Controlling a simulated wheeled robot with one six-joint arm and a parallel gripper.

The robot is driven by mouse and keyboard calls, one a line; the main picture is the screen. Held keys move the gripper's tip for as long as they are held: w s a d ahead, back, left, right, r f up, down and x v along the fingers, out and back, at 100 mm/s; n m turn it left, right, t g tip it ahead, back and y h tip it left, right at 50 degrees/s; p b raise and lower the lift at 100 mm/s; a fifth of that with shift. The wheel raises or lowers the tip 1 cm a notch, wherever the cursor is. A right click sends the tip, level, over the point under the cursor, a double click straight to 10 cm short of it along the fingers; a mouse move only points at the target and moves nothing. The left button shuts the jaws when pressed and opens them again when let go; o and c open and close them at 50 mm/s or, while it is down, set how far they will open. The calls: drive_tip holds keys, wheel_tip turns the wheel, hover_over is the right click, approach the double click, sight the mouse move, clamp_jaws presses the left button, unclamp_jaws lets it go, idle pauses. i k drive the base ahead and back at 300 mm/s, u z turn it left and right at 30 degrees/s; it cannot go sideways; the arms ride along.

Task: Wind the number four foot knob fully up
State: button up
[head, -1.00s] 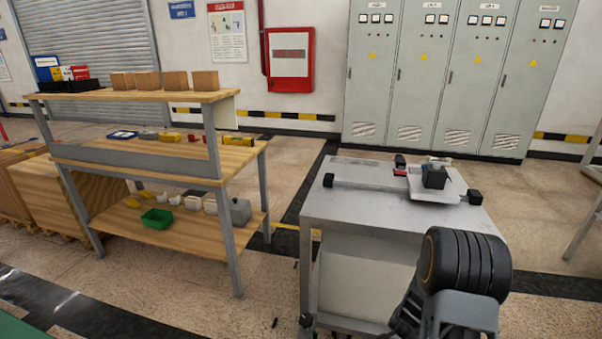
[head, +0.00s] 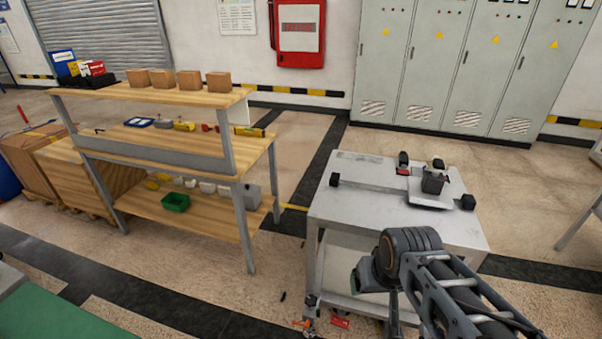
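The foot knob numbered four cannot be picked out; no number is readable. A grey metal cart (head: 335,215) stands right of centre. At its near left foot are a dark caster or foot (head: 311,301), a small orange part (head: 301,323) and a small red part (head: 341,322) near the floor; which of these is a knob I cannot tell. My arm comes in from the lower right and covers the cart's near right side and its lower part there. My gripper's fingers are not visible.
On the cart top lie a rail with black end blocks (head: 335,180) and a plate with a dark box (head: 432,184). A wooden workbench (head: 155,200) with boxes stands left. Grey cabinets (head: 450,70) line the back wall. Floor between bench and cart is open.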

sight(310, 300)
drive_tip(key=z, duration=0.15)
drive_tip(key=k, duration=1)
drive_tip(key=u, duration=1.35)
drive_tip(key=i, duration=1.35)
drive_tip(key=z, duration=1.05)
drive_tip(key=i, duration=0.35)
drive_tip(key=z, duration=0.35)
